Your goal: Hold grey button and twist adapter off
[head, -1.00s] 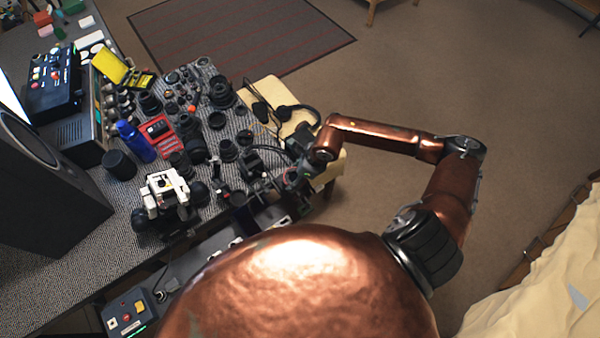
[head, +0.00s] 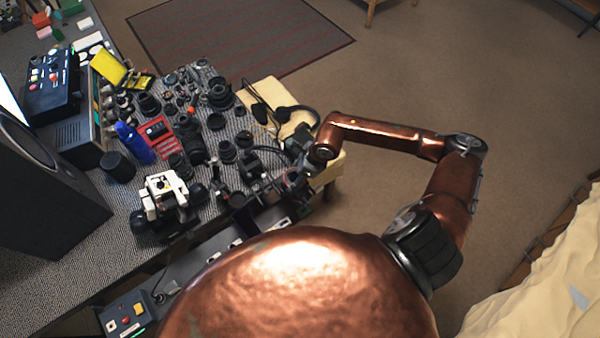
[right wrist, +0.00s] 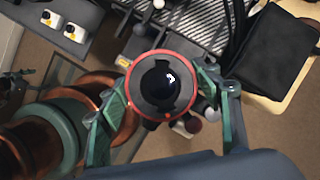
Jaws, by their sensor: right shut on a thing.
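In the right wrist view a round black adapter (right wrist: 162,112) with a red rim and a dark glassy centre faces the camera. My right gripper (right wrist: 163,84) has its green fingers on both sides of it and is shut on it. In the head view my right gripper (head: 290,180) is at the right edge of the crowded table, small and dark among other items, and the adapter cannot be made out there. I cannot pick out the grey button in either view. My left gripper is not in view.
The grey table (head: 60,285) is crowded with lenses and camera parts close to my right gripper. A blue bottle (head: 134,142), a red box (head: 160,135) and a white-and-black camera (head: 165,190) stand further left. Headphones (head: 287,112) lie behind. Open floor is to the right.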

